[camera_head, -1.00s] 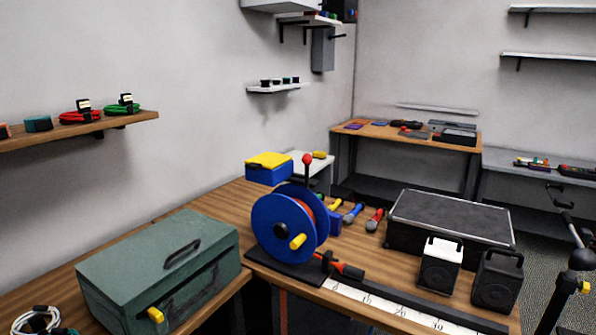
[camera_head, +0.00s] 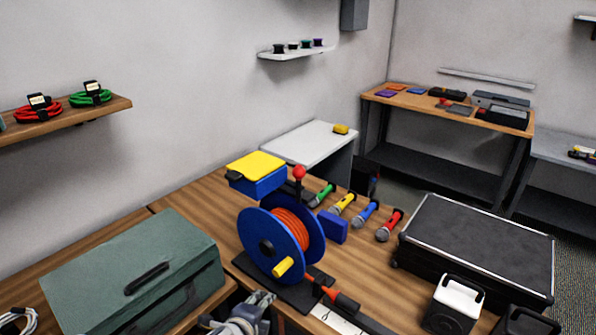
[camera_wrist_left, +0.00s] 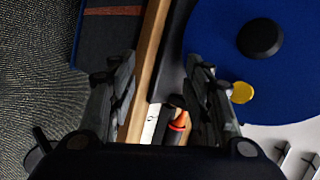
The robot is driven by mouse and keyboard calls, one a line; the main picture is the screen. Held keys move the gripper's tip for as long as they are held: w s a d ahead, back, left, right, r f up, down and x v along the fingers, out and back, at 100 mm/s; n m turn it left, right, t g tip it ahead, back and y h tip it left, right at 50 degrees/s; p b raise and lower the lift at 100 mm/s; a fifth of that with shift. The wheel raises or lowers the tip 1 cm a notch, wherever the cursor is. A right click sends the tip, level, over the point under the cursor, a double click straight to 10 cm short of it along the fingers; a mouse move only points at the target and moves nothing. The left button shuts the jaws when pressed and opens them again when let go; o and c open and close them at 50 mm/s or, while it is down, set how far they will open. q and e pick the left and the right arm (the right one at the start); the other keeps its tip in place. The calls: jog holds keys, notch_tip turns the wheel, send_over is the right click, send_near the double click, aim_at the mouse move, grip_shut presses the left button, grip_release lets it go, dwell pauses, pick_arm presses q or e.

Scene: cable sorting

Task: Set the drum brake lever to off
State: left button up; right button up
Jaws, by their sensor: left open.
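The cable drum (camera_head: 262,243) is a blue reel wound with orange cable, on a black base on the wooden table. Its yellow crank knob (camera_head: 284,267) faces me. The brake lever, a short stalk with a red ball (camera_head: 299,172), stands roughly upright behind the reel's top. My left gripper (camera_head: 266,298) is low in front of the drum's base, at the bottom of the head view. In the left wrist view its fingers (camera_wrist_left: 160,85) are apart with nothing held. The drum's blue side (camera_wrist_left: 215,35) is to the right there. The lever is not visible in that view.
A green metal case (camera_head: 130,272) stands left of the drum. A blue box with yellow lid (camera_head: 257,165) is behind it. Several microphones (camera_head: 365,212) and a black case (camera_head: 480,245) lie to the right.

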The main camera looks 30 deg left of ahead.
pick_arm(q)
notch_tip(320, 180, up, 5)
jog(key=m+t+h+p, duration=0.15)
jog(key=m+t, duration=0.75)
jog(key=m, duration=1.1)
send_near(297, 181)
jog(key=w, duration=0.3)
jog(key=w+p, duration=0.1)
jog(key=w, duration=0.2)
jog(key=w+a, duration=0.1)
jog(key=w, duration=0.1)
jog(key=shift+w+a+r+p, duration=0.1)
jog(key=shift+w+r+p, duration=0.15)
jog(key=shift+w+p, duration=0.15)
jog(key=shift+w+f, duration=0.1)
jog(key=shift+w, duration=0.85)
pick_arm(e)
jog(key=r, duration=0.2)
jog(key=w+r, duration=0.1)
jog(key=r, duration=0.1)
pick_arm(q)
jog(key=shift+c, duration=0.6)
grip_shut()
